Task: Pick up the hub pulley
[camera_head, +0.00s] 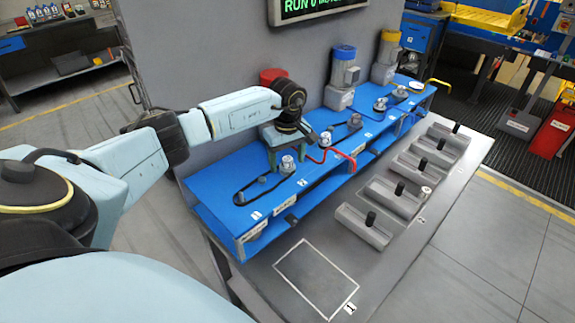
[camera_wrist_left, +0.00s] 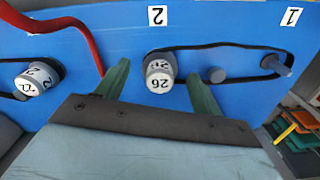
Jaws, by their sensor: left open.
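A silver-white hub pulley marked 26 (camera_wrist_left: 159,74) stands on the blue bench top (camera_wrist_left: 225,25) below the tag 2 in the left wrist view. A black belt runs from it past a small grey idler (camera_wrist_left: 215,75) to a dark shaft (camera_wrist_left: 276,65). The pulley also shows in the head view (camera_head: 288,164). My left gripper (camera_head: 287,152) is open above the bench, with its green fingers (camera_wrist_left: 157,78) on either side of this pulley in the picture. Contact cannot be told. My right gripper is not in view.
Another pulley marked 22 (camera_wrist_left: 33,80) and a red curved handle (camera_head: 342,156) are close by. Motors, one blue-topped (camera_head: 344,68), stand along the back wall. A white-outlined area (camera_head: 316,279) there is empty.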

